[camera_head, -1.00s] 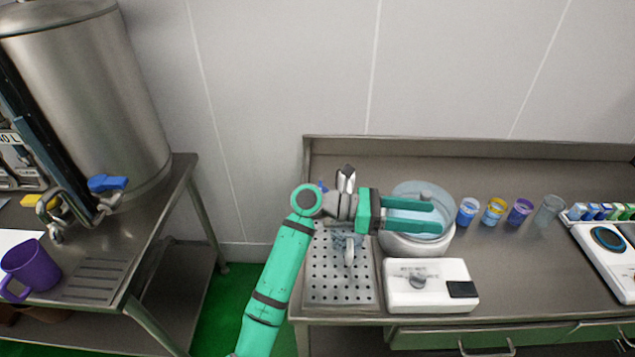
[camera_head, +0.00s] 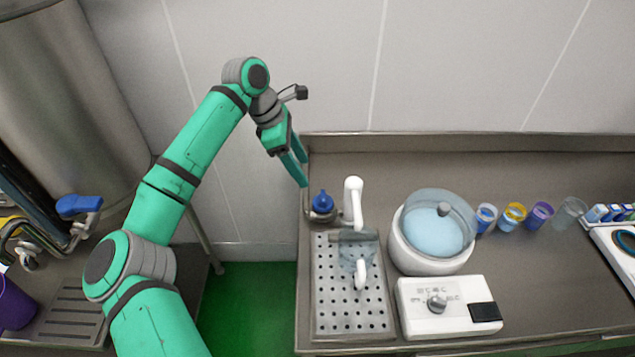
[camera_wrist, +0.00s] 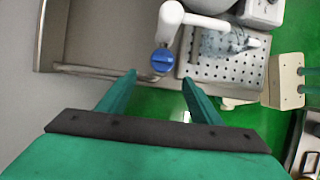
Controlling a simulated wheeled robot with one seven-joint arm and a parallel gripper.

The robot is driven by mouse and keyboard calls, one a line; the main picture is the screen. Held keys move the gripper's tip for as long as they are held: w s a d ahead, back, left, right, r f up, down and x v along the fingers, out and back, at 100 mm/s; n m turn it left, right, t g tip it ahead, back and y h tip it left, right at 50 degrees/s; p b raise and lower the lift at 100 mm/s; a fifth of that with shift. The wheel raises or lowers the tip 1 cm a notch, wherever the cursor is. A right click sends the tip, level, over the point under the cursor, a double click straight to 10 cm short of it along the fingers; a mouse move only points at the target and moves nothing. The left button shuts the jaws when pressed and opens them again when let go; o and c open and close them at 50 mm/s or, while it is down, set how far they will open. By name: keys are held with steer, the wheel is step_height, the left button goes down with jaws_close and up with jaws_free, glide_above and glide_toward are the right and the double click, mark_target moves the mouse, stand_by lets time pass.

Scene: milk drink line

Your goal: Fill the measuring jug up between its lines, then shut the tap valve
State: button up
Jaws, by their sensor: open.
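The measuring jug (camera_head: 357,258) is clear with a pale handle and stands on the perforated drip tray (camera_head: 335,320) under the white tap spout (camera_head: 353,197). Its liquid level and lines are too small to read. The blue tap valve knob (camera_head: 322,200) is left of the spout, at the tray's back left. My gripper (camera_head: 302,176) is open and empty, above and slightly left of the knob, pointing down towards it. In the wrist view the blue knob (camera_wrist: 162,60) shows just beyond the fingertips (camera_wrist: 159,78), between them, and the jug (camera_wrist: 222,42) is to the right.
A white round vessel with a clear lid (camera_head: 432,235) stands right of the tray, behind a white control box (camera_head: 447,305). Several cups (camera_head: 513,215) stand further right. A steel tank (camera_head: 65,110) and a purple mug (camera_head: 14,305) are on the left bench.

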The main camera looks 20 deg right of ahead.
mark_target(323, 196)
steer(key=x, duration=0.6)
steer(key=s+d+x, duration=0.1)
steer(key=x, duration=0.2)
steer(key=shift+s+d, duration=0.1)
steer(key=shift+d, duration=0.15)
steer(key=shift+f, duration=0.6)
steer(key=shift+c, duration=0.4)
steer(key=c, duration=1)
